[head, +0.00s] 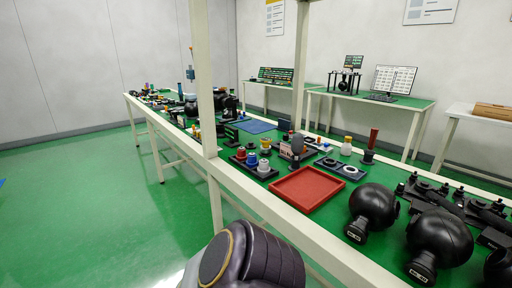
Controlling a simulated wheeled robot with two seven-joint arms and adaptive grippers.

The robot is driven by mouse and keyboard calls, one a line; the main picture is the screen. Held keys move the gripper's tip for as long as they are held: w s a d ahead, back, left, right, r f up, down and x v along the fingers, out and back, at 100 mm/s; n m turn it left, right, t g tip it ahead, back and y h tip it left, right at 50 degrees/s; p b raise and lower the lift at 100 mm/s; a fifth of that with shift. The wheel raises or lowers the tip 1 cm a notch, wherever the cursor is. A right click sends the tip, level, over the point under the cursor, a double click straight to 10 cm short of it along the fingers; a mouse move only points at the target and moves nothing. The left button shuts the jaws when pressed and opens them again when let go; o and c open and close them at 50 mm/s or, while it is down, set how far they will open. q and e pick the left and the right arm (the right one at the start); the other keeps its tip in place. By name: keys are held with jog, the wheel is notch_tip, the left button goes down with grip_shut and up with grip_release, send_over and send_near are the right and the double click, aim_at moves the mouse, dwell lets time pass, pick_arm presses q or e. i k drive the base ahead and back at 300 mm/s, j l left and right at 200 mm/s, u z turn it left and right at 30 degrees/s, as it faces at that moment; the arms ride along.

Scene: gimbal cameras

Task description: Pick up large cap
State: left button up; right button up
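I cannot tell for sure which piece is the large cap. Small round cap-like pieces stand on a black tray (235,160) on the long green table: a blue piece (252,160), a white piece (263,166) and others. A second black holder (328,170) to the right bears white round pieces (350,170). Neither of my grippers shows. A dark rounded link of mine fills the bottom middle, in front of the table's near edge and apart from these pieces.
An empty red tray (307,188) lies right of the black tray. Large black rounded devices (372,208) crowd the table's near right. A cream post (203,80) rises at the near edge. Other green tables (405,103) stand behind. The floor at left is clear.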

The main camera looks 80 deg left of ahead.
aim_at(251, 146)
jog(key=u, duration=2.8)
jog(key=j, duration=0.1)
jog(key=i+z, duration=0.05)
